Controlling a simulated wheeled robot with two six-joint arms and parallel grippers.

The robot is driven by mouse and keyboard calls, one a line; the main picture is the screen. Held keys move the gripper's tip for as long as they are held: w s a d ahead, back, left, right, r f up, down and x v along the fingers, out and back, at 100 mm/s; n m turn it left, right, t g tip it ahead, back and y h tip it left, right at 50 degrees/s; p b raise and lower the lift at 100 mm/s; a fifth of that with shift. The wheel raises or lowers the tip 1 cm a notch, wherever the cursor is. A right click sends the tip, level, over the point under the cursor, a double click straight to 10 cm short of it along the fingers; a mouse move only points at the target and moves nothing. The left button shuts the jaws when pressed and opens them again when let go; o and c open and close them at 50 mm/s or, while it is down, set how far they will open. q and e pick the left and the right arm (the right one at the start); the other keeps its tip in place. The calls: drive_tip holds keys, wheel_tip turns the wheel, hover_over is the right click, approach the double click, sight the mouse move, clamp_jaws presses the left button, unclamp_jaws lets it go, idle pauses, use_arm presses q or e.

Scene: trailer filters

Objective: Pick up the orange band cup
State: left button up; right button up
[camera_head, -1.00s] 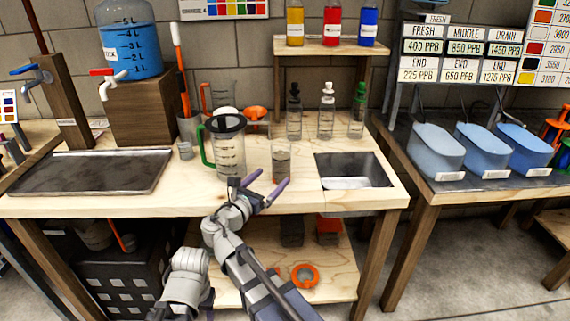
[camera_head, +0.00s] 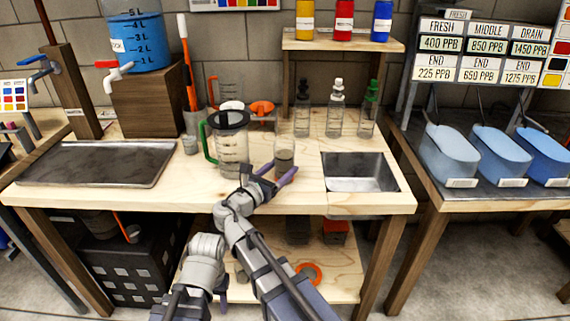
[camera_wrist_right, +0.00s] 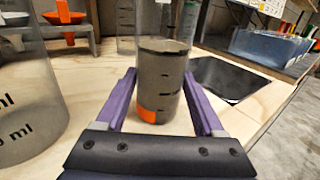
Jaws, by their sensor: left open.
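The orange band cup (camera_head: 284,153) is a small clear cup with dark level marks. It stands upright near the front of the bench. The right wrist view shows its orange patch (camera_wrist_right: 147,115) low on the side and grey-brown contents. My right gripper (camera_head: 277,174) is open, its purple fingers (camera_wrist_right: 161,100) on either side of the cup's lower part. A gap shows between each finger and the cup. My left gripper (camera_head: 222,297) is low in front of the bench, open and away from the cup; only part of it shows.
A large measuring jug (camera_head: 232,150) with a green handle stands just left of the cup. A sink basin (camera_head: 360,172) lies to the right. Three dropper bottles (camera_head: 336,115) stand behind. Bare wood lies between cup and basin.

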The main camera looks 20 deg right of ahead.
sight(281, 138)
clamp_jaws()
idle(0.3)
drive_tip(key=shift+r, duration=0.2)
wheel_tip(281, 138, up, 10)
drive_tip(key=p, duration=1)
drive_tip(key=shift+f, duration=0.2)
